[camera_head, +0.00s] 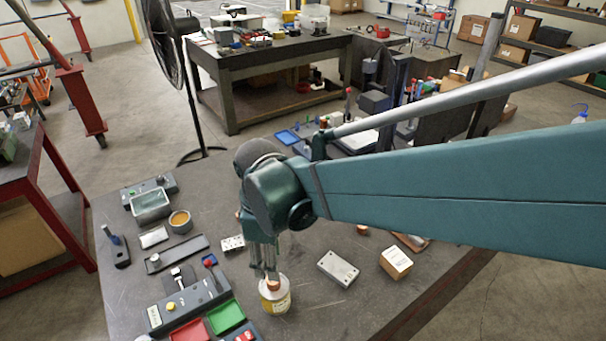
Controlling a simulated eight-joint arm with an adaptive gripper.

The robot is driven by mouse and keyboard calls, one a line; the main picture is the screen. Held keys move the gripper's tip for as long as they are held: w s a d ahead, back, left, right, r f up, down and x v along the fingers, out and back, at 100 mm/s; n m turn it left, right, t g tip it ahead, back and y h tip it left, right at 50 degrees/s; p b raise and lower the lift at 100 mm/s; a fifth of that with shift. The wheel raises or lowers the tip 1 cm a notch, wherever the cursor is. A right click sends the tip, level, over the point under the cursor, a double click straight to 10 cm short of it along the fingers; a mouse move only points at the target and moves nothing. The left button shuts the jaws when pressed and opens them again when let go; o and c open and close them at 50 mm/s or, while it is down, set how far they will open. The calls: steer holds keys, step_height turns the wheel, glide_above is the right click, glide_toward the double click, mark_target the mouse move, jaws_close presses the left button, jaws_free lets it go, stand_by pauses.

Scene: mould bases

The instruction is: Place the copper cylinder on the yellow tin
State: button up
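A small copper cylinder (273,284) is at the top of the tin with the yellow label (275,301), near the front middle of the dark table. My gripper (267,272) points down right above the tin, with its fingertips at the copper cylinder. The fingers are close together, but the picture is too small to tell whether they grip the cylinder. I cannot tell whether the cylinder rests on the tin's lid or hangs just over it. The tin stands upright.
A grey metal block (338,268) and a small cardboard box (396,262) lie to the right. A red tray (191,331) and a green tray (226,316) lie left of the tin. An amber-topped round container (180,221) stands farther back. Bare table lies between tin and block.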

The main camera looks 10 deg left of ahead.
steer(key=shift+r, duration=1.35)
steer(key=shift+w+d, duration=0.1)
steer(key=shift+d, duration=0.05)
steer(key=w+d+r+m+t+y, duration=0.15)
steer(key=d+m, duration=0.25)
steer(key=d, duration=0.6)
steer(key=w+d+r+m+t, duration=0.2)
steer(key=d+r+m, duration=0.15)
steer(key=d, duration=0.55)
steer(key=s+d+m+t, duration=0.2)
steer(key=d+m, duration=0.3)
steer(key=d, duration=0.4)
steer(key=s+d+m+t+h, duration=0.1)
steer(key=d+m, duration=0.4)
steer(key=d, duration=0.5)
steer(key=shift+s+d+r+t, duration=0.35)
steer(key=shift+s+r, duration=0.1)
steer(key=shift+s, duration=0.25)
